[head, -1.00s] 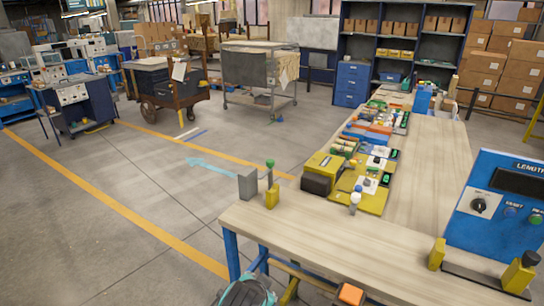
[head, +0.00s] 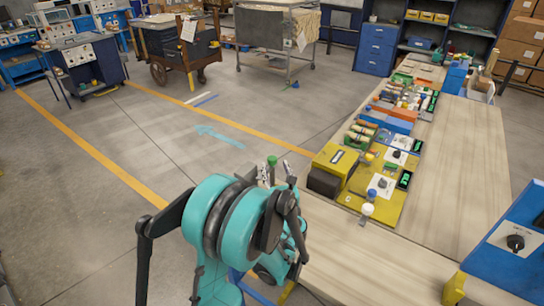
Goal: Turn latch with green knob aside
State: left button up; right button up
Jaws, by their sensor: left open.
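The latch's green knob (head: 272,160) shows at the left corner of the wooden workbench. The latch's grey block and yellow base are hidden behind my left arm. My left gripper (head: 278,173) is open, with its fingertips at the knob's stem, just below the green top. I cannot tell whether the fingers touch it. My right gripper is not in view.
A yellow box-shaped device (head: 333,170) stands close to the right of my gripper, with a white-capped bottle (head: 367,210) near it. A blue control box (head: 510,245) stands at the right.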

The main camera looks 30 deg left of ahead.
aim_at(273, 160)
pick_arm(q)
jog(key=b+x, duration=0.1)
jog(key=x, duration=0.5)
jog(key=shift+s, duration=0.1)
grip_shut()
